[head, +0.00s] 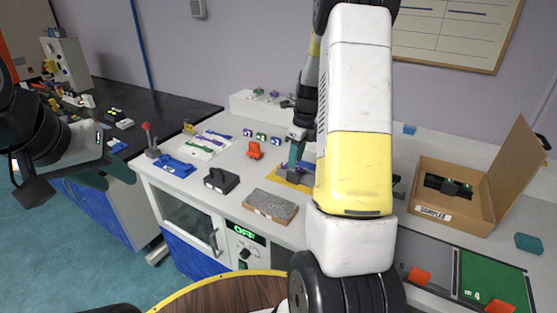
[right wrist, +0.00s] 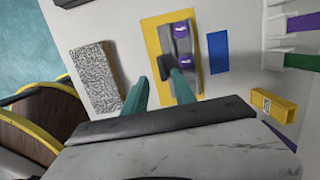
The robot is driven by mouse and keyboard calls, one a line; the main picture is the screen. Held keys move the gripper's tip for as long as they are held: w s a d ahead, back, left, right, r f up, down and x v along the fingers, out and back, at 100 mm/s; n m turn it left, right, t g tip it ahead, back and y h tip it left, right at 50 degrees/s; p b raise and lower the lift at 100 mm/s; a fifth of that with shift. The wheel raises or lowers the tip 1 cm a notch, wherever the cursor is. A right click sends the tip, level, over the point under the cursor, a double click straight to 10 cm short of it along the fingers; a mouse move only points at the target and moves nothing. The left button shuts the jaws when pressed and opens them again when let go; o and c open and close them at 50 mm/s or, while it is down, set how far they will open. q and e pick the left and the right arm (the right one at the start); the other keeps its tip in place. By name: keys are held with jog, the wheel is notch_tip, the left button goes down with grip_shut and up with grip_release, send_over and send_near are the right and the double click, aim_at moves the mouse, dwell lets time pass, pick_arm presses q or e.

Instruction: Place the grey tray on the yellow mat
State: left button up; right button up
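The grey tray (right wrist: 181,52) holds purple-topped items and lies on the right part of the yellow mat (right wrist: 155,40), seen in the right wrist view. In the head view the mat (head: 283,178) and tray (head: 291,175) are partly hidden by my right arm. My right gripper (right wrist: 169,76) is at the tray's near end. My left gripper (head: 108,174) is open and empty, off to the left, away from the bench.
A grey speckled block (head: 270,206) and a black box (head: 220,180) stand left of the mat. A blue pad (right wrist: 217,52) lies right of it. A cardboard box (head: 460,215) stands at the right.

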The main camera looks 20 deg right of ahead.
jog(key=s+a+r+n+t, duration=0.1)
jog(key=s+a+r+n, duration=0.3)
jog(key=s+r+n, duration=0.4)
jog(key=s+a+r+n+t, duration=0.2)
jog(key=s+a+r+n, duration=0.3)
jog(key=r, duration=0.5)
jog(key=s+a+r+n+t, duration=0.1)
jog(key=s+a+n, duration=0.1)
jog(key=s+n, duration=0.4)
jog(key=s+a+r+n+y, duration=0.1)
jog(key=s+a+n, duration=0.2)
jog(key=s+n, duration=0.3)
jog(key=n, duration=0.3)
jog(key=shift+s+a+r+t, duration=0.25)
jog(key=shift+s+a+t, duration=0.05)
jog(key=shift+t, duration=0.1)
jog(key=shift+s, duration=0.1)
